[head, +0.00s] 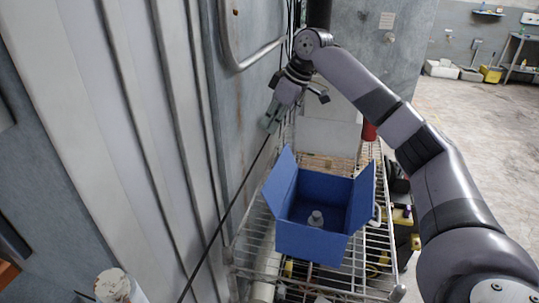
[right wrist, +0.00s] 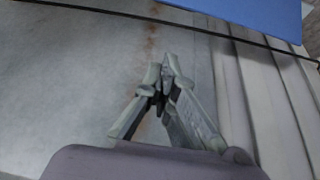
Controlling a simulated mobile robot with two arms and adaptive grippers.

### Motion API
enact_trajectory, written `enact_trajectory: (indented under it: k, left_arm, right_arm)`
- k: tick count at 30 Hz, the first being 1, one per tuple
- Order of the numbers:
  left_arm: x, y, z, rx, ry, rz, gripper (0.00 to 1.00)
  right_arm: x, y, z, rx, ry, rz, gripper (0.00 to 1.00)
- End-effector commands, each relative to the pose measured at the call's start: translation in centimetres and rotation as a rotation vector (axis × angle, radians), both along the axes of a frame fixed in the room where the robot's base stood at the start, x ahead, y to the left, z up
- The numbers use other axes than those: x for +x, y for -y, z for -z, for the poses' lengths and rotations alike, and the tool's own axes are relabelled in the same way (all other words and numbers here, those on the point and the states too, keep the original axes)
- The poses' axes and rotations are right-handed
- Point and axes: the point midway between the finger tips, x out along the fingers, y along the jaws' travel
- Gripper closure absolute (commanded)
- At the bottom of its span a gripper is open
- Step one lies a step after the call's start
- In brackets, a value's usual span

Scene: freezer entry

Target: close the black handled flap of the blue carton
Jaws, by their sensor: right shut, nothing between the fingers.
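The blue carton (head: 310,241) stands on a wire shelf, open at the top. Its left flap (head: 281,182) and right flap (head: 362,197) stand up and lean outward. I cannot make out a black handle on either flap. A small grey-white bottle (head: 315,218) is inside the carton. My right gripper (head: 268,127) is beyond and above the carton's left flap, close to the metal wall and apart from the carton. In the right wrist view its fingertips (right wrist: 166,62) meet, with nothing between them. A blue surface (right wrist: 250,14) shows at that view's top edge. My left gripper is not in view.
The wire shelf (head: 378,238) holds the carton, with a pale box (head: 328,135) behind it. A grey metal wall (head: 180,130) with a bar handle (head: 262,55) runs along the left. A thin dark cable (head: 222,222) crosses before it. Open floor (head: 470,130) lies right.

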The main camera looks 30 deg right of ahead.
Motion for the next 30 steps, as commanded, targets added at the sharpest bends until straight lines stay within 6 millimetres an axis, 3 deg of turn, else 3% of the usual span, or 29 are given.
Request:
enact_trajectory:
  k: [2,5,11,21,24,30]
  left_arm:
    - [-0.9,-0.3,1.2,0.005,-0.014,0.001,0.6]
    - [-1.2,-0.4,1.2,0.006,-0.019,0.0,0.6]
    - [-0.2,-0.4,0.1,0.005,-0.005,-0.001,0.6]
    - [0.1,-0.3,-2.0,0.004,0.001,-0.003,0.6]
    - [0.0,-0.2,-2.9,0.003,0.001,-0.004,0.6]
    - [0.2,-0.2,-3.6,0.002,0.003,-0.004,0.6]
  right_arm:
    - [0.0,0.0,1.1,0.0,0.0,0.001,1.0]
    - [0.1,-0.1,1.5,0.0,-0.002,0.0,1.0]
    - [1.0,-0.8,3.8,0.0,-0.006,0.0,1.0]
    - [3.4,-2.6,10.3,-0.001,-0.005,0.0,1.0]
    - [1.9,-1.2,9.3,-0.002,0.0,0.003,1.0]
    - [0.5,-0.3,9.2,-0.001,0.0,0.0,1.0]
